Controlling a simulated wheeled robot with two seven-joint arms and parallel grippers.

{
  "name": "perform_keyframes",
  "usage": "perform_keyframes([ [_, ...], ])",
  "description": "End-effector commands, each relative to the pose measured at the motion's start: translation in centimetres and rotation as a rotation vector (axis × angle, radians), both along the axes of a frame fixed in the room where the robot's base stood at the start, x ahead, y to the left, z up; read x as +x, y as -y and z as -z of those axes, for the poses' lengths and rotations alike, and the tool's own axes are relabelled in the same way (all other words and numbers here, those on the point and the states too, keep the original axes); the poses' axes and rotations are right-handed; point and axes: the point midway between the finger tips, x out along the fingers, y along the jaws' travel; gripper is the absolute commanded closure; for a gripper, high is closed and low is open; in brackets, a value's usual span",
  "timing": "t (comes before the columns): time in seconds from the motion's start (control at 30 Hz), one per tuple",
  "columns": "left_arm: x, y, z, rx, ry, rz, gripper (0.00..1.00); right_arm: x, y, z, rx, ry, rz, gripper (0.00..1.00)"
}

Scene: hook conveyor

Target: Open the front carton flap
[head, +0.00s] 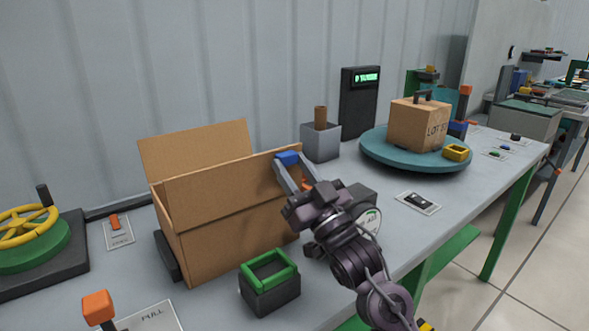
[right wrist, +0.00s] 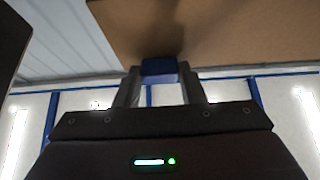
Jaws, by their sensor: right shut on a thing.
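The brown carton (head: 222,240) stands on the grey bench, left of centre in the head view. Its front flap (head: 225,188) stands up, tilted, above the front wall. The back flap (head: 195,150) is also raised behind it. A blue tab (head: 287,158) sits at the right end of the front flap's top edge. My right gripper (head: 288,168) is shut on this tab; the right wrist view shows the tab (right wrist: 159,67) between the fingers, with brown board (right wrist: 240,35) beyond. The carton's inside is hidden by the front flap. My left gripper is not in view.
A dark box with a green rim (head: 268,287) stands close in front of the carton. An orange-topped lever (head: 98,307) and yellow handwheel (head: 25,228) are at left.

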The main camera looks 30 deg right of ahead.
Motion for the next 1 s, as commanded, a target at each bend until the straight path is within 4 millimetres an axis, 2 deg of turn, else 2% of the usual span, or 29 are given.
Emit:
perform_keyframes([
  [0.03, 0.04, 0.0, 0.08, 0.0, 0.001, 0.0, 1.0, 0.4, -0.29, 1.19, -0.002, -0.03, -0.008, 1.0],
  [0.63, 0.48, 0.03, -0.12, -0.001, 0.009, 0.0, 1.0, 0.4, -0.31, 1.19, -0.002, -0.03, -0.008, 1.0],
  [0.67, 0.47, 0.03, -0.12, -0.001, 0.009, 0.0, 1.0, 0.4, -0.31, 1.19, -0.002, -0.03, -0.008, 0.61],
  [0.8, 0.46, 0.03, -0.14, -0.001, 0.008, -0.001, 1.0, 0.32, -0.23, 0.94, -0.002, -0.024, -0.007, 0.43],
  [1.0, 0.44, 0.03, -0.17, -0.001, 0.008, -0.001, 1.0, 0.22, -0.13, 0.62, -0.001, -0.016, -0.004, 0.42],
])
